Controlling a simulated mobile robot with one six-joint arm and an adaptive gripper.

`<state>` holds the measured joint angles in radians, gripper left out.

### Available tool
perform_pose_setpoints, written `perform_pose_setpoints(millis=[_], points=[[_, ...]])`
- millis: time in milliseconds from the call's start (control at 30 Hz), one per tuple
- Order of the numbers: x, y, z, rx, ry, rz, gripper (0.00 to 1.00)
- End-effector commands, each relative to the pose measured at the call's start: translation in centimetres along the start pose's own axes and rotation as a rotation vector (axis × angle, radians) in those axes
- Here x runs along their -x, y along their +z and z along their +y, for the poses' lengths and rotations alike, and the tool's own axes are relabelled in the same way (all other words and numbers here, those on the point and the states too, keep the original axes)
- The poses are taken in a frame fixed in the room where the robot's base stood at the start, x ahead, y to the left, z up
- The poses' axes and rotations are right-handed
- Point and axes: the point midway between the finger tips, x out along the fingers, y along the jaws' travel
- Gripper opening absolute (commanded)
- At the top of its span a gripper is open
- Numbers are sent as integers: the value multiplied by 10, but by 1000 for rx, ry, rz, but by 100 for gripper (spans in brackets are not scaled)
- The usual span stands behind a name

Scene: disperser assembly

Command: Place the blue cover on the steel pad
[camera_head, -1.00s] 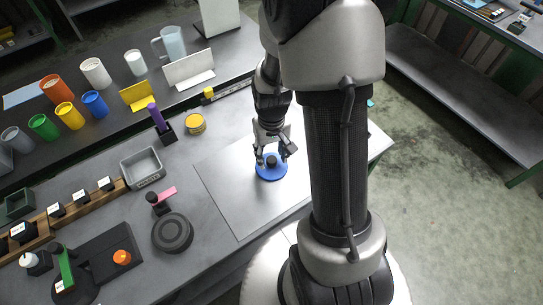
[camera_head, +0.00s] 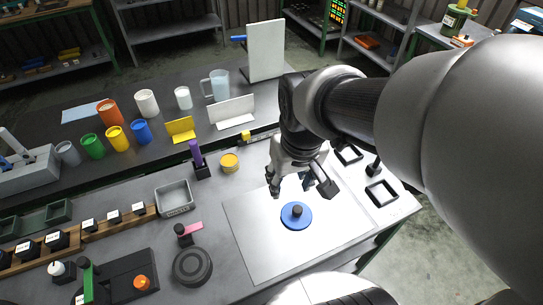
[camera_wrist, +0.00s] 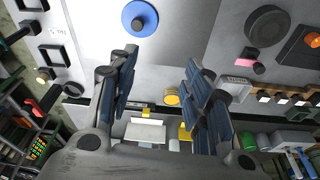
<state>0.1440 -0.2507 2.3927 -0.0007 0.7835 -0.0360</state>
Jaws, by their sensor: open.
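The blue cover (camera_head: 296,217) is a round blue disc with a dark knob in its middle. It lies flat on the steel pad (camera_head: 250,238), a bright square sheet on the table. In the wrist view the blue cover (camera_wrist: 140,18) shows at the top, beyond my fingertips, with the steel pad (camera_wrist: 185,30) around it. My gripper (camera_head: 303,190) is open and empty, above and behind the cover and apart from it. In the wrist view my gripper (camera_wrist: 160,60) has its two fingers spread wide with nothing between them.
A dark round disc (camera_head: 192,266) and a grey tray (camera_head: 174,201) stand left of the pad. A yellow round tin (camera_head: 229,162) and a purple-handled tool (camera_head: 196,155) are behind it. Black square frames (camera_head: 381,193) lie to the right. Several cups line the back bench.

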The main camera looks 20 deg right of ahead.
Motion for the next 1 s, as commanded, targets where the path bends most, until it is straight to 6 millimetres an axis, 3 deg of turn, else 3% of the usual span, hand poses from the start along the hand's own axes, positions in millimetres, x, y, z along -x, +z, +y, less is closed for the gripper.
perform_pose_setpoints(millis=[33,100,300,500,1000], points=[[19,10,-8,21,-5,43,45],[37,26,-16,42,-12,83,45],[66,61,-29,87,-32,167,45],[73,74,-32,99,-39,193,45],[73,73,-32,99,-39,192,45]])
